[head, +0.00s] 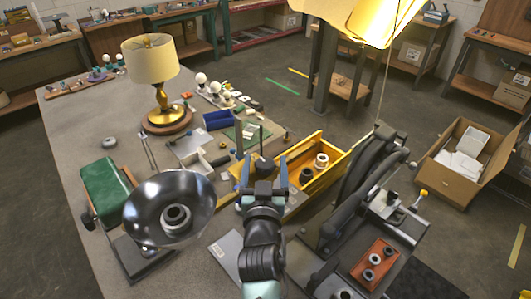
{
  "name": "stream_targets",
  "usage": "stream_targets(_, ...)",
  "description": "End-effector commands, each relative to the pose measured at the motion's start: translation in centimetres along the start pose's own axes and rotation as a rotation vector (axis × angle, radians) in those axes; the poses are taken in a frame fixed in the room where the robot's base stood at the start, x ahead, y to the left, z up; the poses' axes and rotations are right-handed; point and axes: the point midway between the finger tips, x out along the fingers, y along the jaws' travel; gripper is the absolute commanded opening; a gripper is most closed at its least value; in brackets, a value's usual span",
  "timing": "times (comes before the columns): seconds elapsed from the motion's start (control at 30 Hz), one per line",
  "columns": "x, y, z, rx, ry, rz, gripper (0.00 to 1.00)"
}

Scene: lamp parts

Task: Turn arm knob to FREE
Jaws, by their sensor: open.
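My gripper (263,170) is open over the grey workbench, at the near end of the yellow bin. A small dark object shows near its jaws, but I cannot tell whether it lies between them. No FREE marking is legible. I cannot tell for certain which part is the arm knob. A black curved arm assembly (352,180) stands to the right of my gripper, apart from it. A yellow-tipped lever (423,193) is at its right. A black round knob (88,222) sits on the left side of the green box.
A silver reflector bowl (148,226) is left of my arm, beside the green box (107,190). The yellow bin (337,163) holds dark and white rings. A brass lamp (162,100) stands farther back. An orange tray (386,248) lies right. An open carton (450,175) is on the floor.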

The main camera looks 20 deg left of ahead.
Motion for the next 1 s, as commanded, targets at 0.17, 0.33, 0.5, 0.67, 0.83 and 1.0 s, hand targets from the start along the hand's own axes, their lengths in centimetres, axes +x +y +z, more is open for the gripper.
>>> stream_targets(0.17,2.4,-0.1,0.1,0.0,0.001,-0.002,0.84)
stream_targets(0.33,3.5,-0.1,0.0,0.002,0.002,-0.001,0.84)
stream_targets(0.5,3.8,-0.1,-0.1,0.003,0.001,0.0,0.84)
stream_targets(0.67,3.7,-0.1,-0.1,0.003,0.001,0.0,0.84)
stream_targets(0.83,3.7,-0.1,-0.1,0.003,0.001,0.0,0.55)
stream_targets(1.0,3.7,-0.1,-0.1,0.004,0.001,0.0,0.25)
